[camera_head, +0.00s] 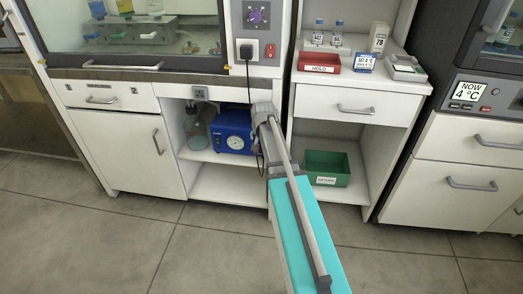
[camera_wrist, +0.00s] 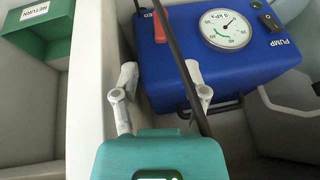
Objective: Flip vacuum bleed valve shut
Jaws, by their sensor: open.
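The blue vacuum pump (camera_head: 233,131) stands on the shelf of the open bay under the hood; it fills the upper right of the wrist view (camera_wrist: 225,75). A round dial gauge (camera_wrist: 226,28) sits to the lever's right. My gripper (camera_wrist: 160,75) is open, its two fingers apart in front of the pump, with the lever beyond the fingertips. Nothing is held. In the head view my wrist hides the pump's right side, and the lever cannot be made out.
A white panel (camera_wrist: 90,80) stands close to the left finger. Beyond it is a green RETURN bin (camera_head: 326,168). A glass bottle (camera_head: 196,132) stands left of the pump.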

